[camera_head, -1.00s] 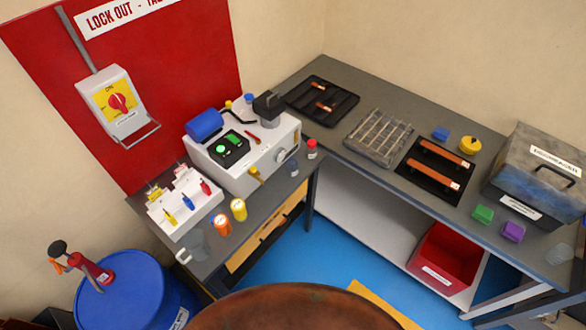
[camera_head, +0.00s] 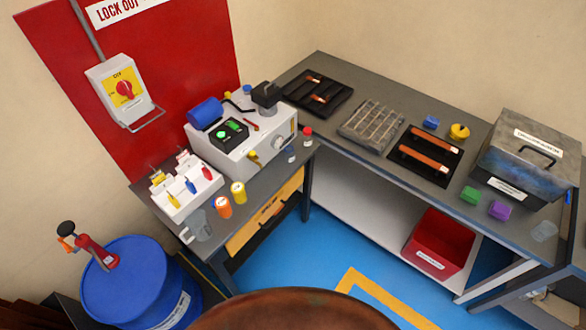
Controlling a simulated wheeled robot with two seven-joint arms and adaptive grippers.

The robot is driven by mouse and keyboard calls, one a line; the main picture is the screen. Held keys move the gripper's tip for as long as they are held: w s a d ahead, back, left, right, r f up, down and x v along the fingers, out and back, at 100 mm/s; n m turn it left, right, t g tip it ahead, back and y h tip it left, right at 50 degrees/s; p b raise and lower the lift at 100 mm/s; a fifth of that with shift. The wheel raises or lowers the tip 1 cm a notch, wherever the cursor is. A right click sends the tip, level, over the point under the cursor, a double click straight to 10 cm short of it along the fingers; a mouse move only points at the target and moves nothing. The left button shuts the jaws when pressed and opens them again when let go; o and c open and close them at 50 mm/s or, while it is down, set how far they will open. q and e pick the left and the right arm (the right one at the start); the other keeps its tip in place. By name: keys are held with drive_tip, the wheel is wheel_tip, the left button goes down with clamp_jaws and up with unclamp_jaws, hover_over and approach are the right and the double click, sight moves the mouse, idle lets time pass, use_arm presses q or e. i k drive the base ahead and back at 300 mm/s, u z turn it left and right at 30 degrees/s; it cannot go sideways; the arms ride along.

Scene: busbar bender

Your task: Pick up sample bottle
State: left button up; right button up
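Several small containers stand on the left bench, and I cannot tell for certain which is the sample bottle. A small bottle with a red cap (camera_head: 307,137) stands upright by the right end of the grey machine. A smaller pale container (camera_head: 291,155) stands just left of it. Neither of my grippers shows in the view.
The grey bending machine (camera_head: 262,143) fills the back of the left bench. A clear jug (camera_head: 200,227) stands at its front corner. A blue drum (camera_head: 128,283) stands left of it. A brown rounded surface (camera_head: 292,310) fills the bottom edge. Blue floor (camera_head: 318,262) is open ahead.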

sight(288, 153)
drive_tip(key=u, duration=0.25)
drive_tip(key=i, duration=0.9)
drive_tip(key=z, duration=0.35)
